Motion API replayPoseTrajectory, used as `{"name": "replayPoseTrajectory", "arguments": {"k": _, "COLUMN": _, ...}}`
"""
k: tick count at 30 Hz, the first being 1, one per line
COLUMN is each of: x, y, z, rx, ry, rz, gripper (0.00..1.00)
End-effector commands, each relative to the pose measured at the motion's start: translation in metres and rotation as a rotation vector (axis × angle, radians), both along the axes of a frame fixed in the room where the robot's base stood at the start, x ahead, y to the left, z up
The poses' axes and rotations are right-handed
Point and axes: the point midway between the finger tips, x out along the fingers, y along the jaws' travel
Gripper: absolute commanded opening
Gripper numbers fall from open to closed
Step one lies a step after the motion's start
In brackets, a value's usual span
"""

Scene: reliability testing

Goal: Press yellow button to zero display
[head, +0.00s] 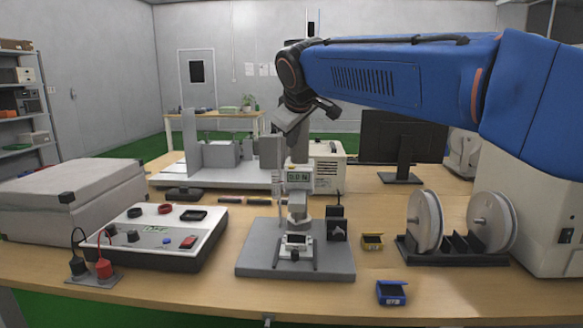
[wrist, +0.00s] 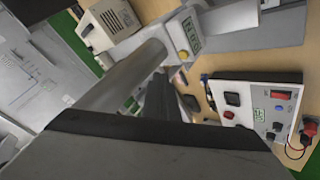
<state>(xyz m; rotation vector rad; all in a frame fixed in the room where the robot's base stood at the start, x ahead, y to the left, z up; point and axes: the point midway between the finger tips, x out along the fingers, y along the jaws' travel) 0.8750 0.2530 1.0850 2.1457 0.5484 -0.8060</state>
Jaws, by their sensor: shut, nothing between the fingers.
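A test stand with a grey base plate (head: 260,262) stands mid-table in the head view. Its gauge has a green-lit display (head: 299,176), whose digits are too small to read surely. In the wrist view the display (wrist: 192,35) is tilted, and a small yellow button (wrist: 184,55) sits beside it on the light gauge body. My gripper (wrist: 160,88) is shut and empty; its dark fingers lie below and left of the button in that picture, apparently apart from it. In the head view my arm reaches in from the right, and the fingertips cannot be made out clearly.
A white control box (head: 155,238) with knobs and a red switch stands left of the stand. White spools (head: 425,222) in a black holder stand right. A yellow bin (head: 372,242) and a blue bin (head: 391,293) lie between. The front table edge is mostly clear.

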Motion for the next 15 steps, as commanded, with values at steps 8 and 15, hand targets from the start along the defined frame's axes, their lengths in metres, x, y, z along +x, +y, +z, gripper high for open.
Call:
{"name": "replayPoseTrajectory", "arguments": {"k": 8, "x": 0.0, "y": 0.0, "z": 0.014, "rx": 0.0, "ry": 0.001, "rz": 0.001, "gripper": 0.0}}
{"name": "replayPoseTrajectory", "arguments": {"k": 15, "x": 0.0, "y": 0.0, "z": 0.015, "rx": -0.001, "ry": 0.001, "rz": 0.001, "gripper": 0.0}}
